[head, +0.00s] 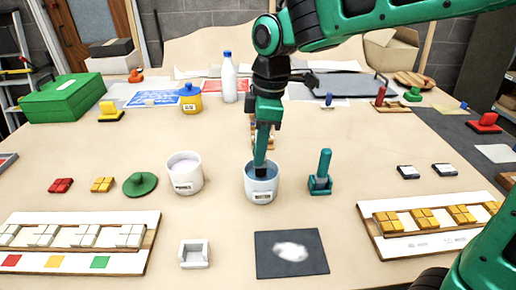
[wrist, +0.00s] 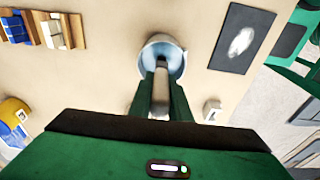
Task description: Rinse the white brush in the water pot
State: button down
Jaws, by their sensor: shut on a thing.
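The water pot (head: 262,194), white with a label and blue water inside, stands in the middle of the table. My gripper (head: 261,168) points down with its fingertips at the pot's mouth. In the wrist view my green fingers (wrist: 160,88) are shut on the pale handle of the white brush (wrist: 160,92), which points into the pot (wrist: 176,43). The brush's lower end is hidden in the pot, so I cannot tell how deep it is. In the head view the fingers hide the brush.
A second white pot (head: 186,176) with pale contents stands close on the left. A teal tool (head: 321,172) stands upright on the right. A dark panel with a white smear (head: 292,262) and a small white holder (head: 194,254) lie in front. Tile trays (head: 150,225) sit at both sides.

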jog(key=shift+f, duration=0.55)
dwell(1.5)
jog(key=shift+r, duration=3.55)
